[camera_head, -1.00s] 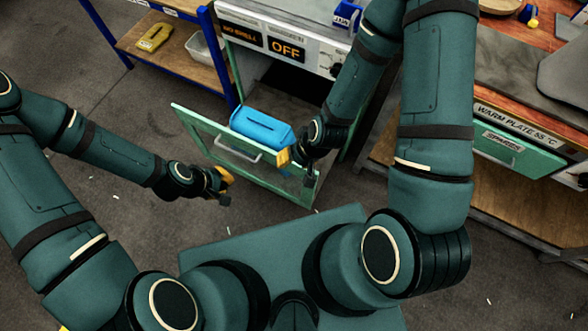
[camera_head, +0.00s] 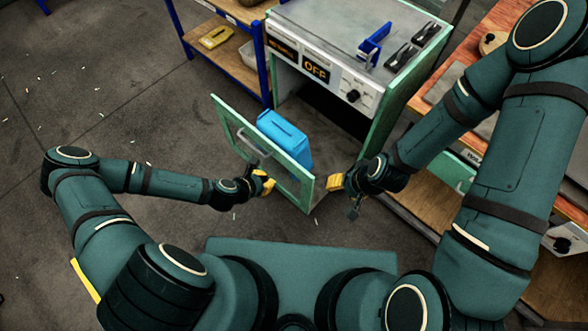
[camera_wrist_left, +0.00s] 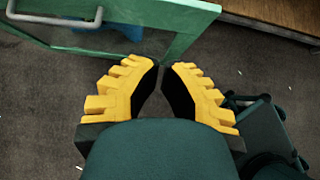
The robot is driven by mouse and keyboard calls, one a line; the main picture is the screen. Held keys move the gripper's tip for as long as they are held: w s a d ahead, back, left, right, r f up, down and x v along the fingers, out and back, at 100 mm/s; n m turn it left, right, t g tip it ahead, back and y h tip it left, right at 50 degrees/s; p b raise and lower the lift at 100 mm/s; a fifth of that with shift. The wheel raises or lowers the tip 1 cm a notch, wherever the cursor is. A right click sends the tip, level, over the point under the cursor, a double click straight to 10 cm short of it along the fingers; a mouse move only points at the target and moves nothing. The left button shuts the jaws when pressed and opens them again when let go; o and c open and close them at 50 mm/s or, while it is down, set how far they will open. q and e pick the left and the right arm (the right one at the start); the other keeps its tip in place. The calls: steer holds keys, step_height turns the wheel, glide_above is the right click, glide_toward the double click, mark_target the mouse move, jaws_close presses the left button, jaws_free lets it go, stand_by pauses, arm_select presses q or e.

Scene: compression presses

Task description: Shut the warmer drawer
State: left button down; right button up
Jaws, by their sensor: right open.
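The warmer drawer (camera_head: 226,119) stands pulled out of the cabinet under the OFF display, with a green-framed clear front and a grey bar handle (camera_head: 247,143). A blue box (camera_head: 284,135) sits in it. My left gripper (camera_head: 268,183) is in front of the drawer front, below the handle; in the left wrist view its yellow fingertips (camera_wrist_left: 160,66) nearly meet with nothing between them. The drawer's green frame (camera_wrist_left: 190,28) and handle (camera_wrist_left: 55,17) show beyond them. My right gripper (camera_head: 340,190) is open, by the right end of the drawer front; contact cannot be told.
The warmer cabinet (camera_head: 345,35) carries a blue holder and dark tools on top. A blue-framed shelf (camera_head: 262,62) with a yellow item (camera_head: 216,37) stands left of it. A wooden bench (camera_head: 440,75) stands to the right.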

mark_target(294, 166)
arm_select(q)
steer(key=x, duration=0.4)
steer(key=w+r+b+x, duration=0.1)
steer(key=x, duration=0.6)
steer(key=shift+w+d+b, duration=0.3)
steer(key=shift+w+d, duration=0.05)
steer(key=shift+d, duration=0.2)
steer(key=shift+w+d, duration=0.3)
steer(key=shift+w, duration=0.1)
arm_select(e)
steer(key=shift+s+a+f, duration=0.1)
steer(key=shift+s+f, duration=0.1)
steer(key=shift+f, duration=0.65)
